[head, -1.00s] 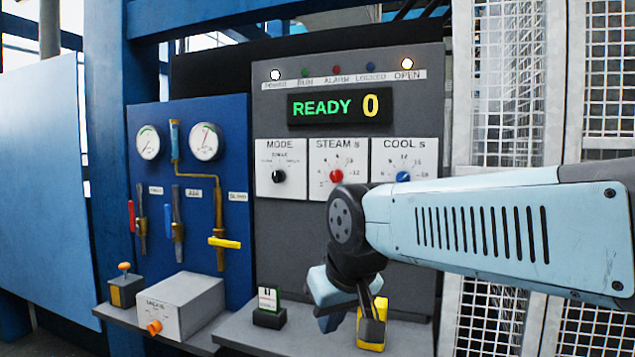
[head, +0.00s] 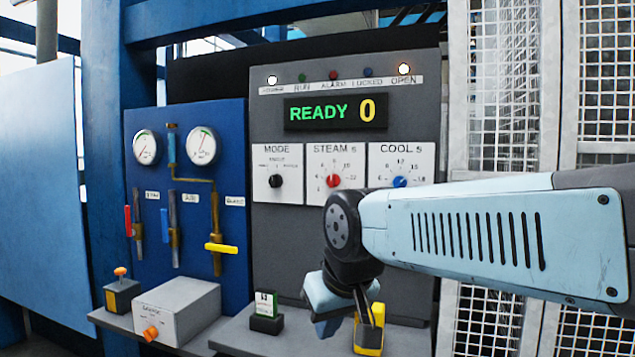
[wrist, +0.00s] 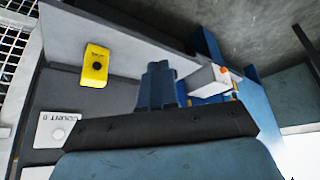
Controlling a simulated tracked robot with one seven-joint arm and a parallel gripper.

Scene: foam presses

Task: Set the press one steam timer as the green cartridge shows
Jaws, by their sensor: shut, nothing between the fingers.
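Press one's panel carries the steam timer, a red knob (head: 333,181) on a white dial plate marked STEAM s. The direction of its pointer is too small to read surely. The green cartridge (head: 267,304) stands upright in a black holder on the ledge below; its pale label has a dark mark too small to read. My gripper (head: 328,326) hangs over the ledge, right of the cartridge and below the dials, apart from both. In the wrist view, its blue fingers (wrist: 158,72) are together and empty. The cartridge and steam knob cannot be made out there.
The display (head: 336,111) reads READY 0. A black MODE knob (head: 275,181) and blue COOL knob (head: 400,181) flank the steam knob. A yellow block (head: 369,330) stands close right of my gripper. A grey box (head: 177,308) and blue valve panel (head: 187,270) lie left; mesh fencing (head: 505,90) is right.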

